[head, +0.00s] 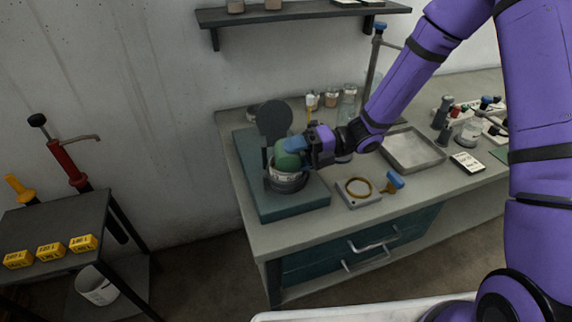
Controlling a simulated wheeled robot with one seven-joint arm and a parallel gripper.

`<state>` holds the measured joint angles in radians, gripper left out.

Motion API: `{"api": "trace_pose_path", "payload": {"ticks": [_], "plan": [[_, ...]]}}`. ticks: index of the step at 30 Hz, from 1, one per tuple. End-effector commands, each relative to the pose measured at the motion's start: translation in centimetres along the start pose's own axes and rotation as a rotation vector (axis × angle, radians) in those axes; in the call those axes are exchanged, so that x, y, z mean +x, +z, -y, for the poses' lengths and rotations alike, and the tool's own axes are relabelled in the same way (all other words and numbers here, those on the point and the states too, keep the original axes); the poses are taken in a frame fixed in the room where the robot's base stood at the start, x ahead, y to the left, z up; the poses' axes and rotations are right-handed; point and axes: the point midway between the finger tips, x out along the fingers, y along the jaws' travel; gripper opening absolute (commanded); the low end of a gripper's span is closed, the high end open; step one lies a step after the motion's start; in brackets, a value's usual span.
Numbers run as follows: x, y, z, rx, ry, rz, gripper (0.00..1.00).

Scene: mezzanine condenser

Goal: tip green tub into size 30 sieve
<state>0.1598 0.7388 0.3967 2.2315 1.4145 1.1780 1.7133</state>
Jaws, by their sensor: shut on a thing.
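My gripper (309,146) is on the left part of the grey workbench, shut on the green tub (287,161). The green tub is tilted and sits over a round grey sieve (287,183). The sieve stands on a teal base (304,199). A pale label shows on the sieve's upper rim, but I cannot read its size. The tub's mouth and the inside of the sieve are hidden from this view.
A dark round disc (275,118) stands upright just behind the tub. A small grey block with a brass ring (358,188) and a blue-handled brush (393,182) lie to the right. A metal tray (413,148) is farther right. Glass jars stand behind.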

Motion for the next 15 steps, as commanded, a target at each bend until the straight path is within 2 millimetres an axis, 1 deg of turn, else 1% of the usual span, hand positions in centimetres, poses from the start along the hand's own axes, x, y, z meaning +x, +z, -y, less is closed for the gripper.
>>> {"api": "trace_pose_path", "payload": {"ticks": [15], "plan": [[-0.06, 0.18, -0.17, 0.055, 0.012, -0.007, 0.38]]}}
